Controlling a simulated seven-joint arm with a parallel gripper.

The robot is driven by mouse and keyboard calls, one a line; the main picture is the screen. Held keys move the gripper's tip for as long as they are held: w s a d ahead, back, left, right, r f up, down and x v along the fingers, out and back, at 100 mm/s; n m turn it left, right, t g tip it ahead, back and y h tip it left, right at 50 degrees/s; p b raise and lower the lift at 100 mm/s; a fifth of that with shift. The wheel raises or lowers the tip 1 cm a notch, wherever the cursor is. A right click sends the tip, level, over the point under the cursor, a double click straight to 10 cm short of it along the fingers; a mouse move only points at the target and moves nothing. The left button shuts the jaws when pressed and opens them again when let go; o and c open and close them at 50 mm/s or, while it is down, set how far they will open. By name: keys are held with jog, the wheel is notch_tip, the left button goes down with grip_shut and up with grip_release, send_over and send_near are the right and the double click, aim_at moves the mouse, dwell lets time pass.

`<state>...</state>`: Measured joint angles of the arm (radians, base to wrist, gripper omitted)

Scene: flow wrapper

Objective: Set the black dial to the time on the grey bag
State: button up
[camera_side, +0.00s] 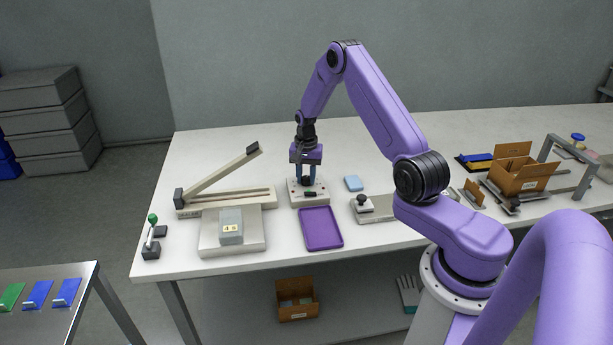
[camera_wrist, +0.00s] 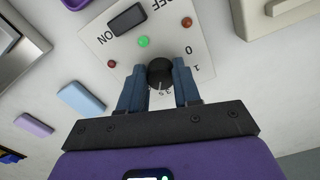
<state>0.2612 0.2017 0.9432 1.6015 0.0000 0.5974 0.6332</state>
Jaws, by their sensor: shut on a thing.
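The black dial (camera_wrist: 160,72) sits on a pale control box, which shows in the side view (camera_side: 296,198). My gripper (camera_wrist: 158,84) points down at the box and its blue fingers are shut on the dial, one on each side. In the side view my gripper (camera_side: 306,180) covers most of the dial. In the wrist view the scale shows 0 and 1 to the right and partly hidden figures below the dial. The exact setting is hard to read. The grey bag (camera_side: 231,219) lies on a pale plate at the left; its yellow label shows a 4 and an unclear mark.
The box face carries a black ON/OFF switch (camera_wrist: 127,18), a green light (camera_wrist: 143,42) and red lights. A long-armed sealer (camera_side: 225,198) stands left, a purple tray (camera_side: 321,229) in front, a light blue block (camera_side: 354,183) right. A cardboard box (camera_side: 521,174) stands far right.

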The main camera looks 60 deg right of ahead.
aim_at(306, 178)
jog(key=shift+w+m, duration=0.15)
jog(key=shift+m, duration=2.15)
jog(key=o, duration=1.1)
jog(key=shift+c, duration=0.2)
jog(key=shift+r, duration=0.15)
notch_tip(306, 178, up, 17)
jog(key=shift+r, duration=0.1)
